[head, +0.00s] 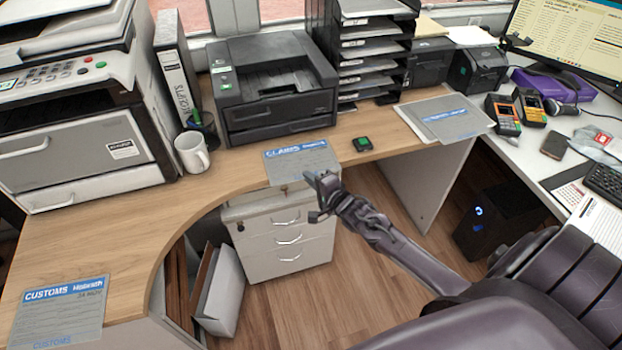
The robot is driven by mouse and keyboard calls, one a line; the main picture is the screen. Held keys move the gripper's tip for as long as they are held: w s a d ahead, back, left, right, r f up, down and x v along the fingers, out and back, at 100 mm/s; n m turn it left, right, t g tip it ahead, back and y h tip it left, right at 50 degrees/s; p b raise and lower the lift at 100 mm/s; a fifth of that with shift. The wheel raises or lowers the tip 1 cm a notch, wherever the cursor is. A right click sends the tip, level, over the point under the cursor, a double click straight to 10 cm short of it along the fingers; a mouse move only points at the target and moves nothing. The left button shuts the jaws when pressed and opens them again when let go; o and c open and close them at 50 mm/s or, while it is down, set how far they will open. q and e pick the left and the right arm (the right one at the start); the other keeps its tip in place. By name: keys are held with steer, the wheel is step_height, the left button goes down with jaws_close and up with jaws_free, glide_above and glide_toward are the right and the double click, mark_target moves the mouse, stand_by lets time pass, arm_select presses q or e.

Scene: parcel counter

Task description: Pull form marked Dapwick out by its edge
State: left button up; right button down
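A grey form with a blue header (302,161) lies at the front edge of the wooden counter, its near edge at or slightly past the rim. Its header seems to start with CLAIMS; the smaller word after it is too small to read surely. Another grey form (60,312), marked CUSTOMS and a name like Welneth, lies at the lower left. A third grey form (456,120) lies on papers at the right; its text is unreadable. My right gripper (312,197) is just in front of the middle form's near edge, fingers apart and empty. My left gripper is not in view.
A black printer (270,87), a white mug (191,152) and a small dark device (362,144) stand around the middle form. A large printer (75,140) fills the left. White drawers (285,238) are below the counter edge.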

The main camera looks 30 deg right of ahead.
steer(key=s+p, duration=0.1)
steer(key=s, duration=0.1)
steer(key=s+a+p, duration=0.1)
steer(key=p, duration=0.1)
steer(key=shift+s+r, duration=0.15)
steer(key=shift+s, duration=0.25)
steer(key=s+r+p, duration=0.1)
steer(key=s+p, duration=0.1)
steer(key=s+a+r+p, duration=0.1)
steer(key=r+p, duration=0.1)
steer(key=p, duration=0.1)
steer(key=shift+s+p, duration=0.35)
steer(key=shift+s, duration=0.05)
